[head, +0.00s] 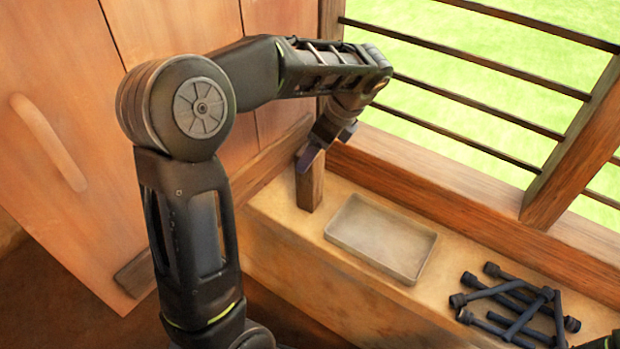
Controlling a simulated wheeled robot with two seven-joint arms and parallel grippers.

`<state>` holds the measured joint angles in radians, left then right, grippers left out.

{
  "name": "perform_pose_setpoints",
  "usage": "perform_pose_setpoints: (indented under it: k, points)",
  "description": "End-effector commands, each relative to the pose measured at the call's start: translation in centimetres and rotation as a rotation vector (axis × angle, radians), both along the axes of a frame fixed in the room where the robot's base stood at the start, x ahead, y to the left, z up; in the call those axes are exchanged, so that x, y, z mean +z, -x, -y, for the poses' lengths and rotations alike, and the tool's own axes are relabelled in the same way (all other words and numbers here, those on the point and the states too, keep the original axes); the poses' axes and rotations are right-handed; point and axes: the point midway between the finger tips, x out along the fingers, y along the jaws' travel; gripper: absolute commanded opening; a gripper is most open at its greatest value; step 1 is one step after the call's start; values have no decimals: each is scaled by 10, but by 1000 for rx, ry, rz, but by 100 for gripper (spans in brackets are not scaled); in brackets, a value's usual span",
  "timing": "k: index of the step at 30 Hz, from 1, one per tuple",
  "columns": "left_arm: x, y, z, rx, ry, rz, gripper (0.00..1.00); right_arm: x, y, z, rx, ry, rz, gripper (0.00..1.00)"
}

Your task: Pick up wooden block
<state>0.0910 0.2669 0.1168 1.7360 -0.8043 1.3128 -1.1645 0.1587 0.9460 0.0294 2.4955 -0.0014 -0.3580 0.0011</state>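The wooden block (309,190) is a brown, upright piece standing on the tan ledge, near the inner corner by the window frame. My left gripper (308,158) is at the block's top end, pointing down. Its dark fingers overlap the top of the block in the head view. I cannot tell whether they touch or grip it, or how far apart they are. My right gripper is not in view; only a dark, green-edged bit of what seems my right arm shows at the bottom right corner.
A shallow grey tray (381,238) lies on the ledge (290,240) right of the block. Several dark rods with knobbed ends (515,305) lie heaped further right. A barred window (480,98) stands behind the ledge. A wooden door (75,130) with a handle is at left.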

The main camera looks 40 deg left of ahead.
Motion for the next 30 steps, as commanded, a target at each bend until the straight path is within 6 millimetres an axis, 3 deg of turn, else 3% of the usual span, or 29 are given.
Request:
perform_pose_setpoints:
  k: [4, 16, 24, 30]
  points:
    - [-15, 1, -6, 2, -1, -4, 80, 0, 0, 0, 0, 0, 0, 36]
    - [-21, 1, -9, 1, 0, -3, 80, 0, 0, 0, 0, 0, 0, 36]
    - [-55, 1, -24, 1, 0, -5, 80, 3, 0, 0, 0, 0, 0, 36]
    - [-64, 1, -28, 1, 0, -2, 80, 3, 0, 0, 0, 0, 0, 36]
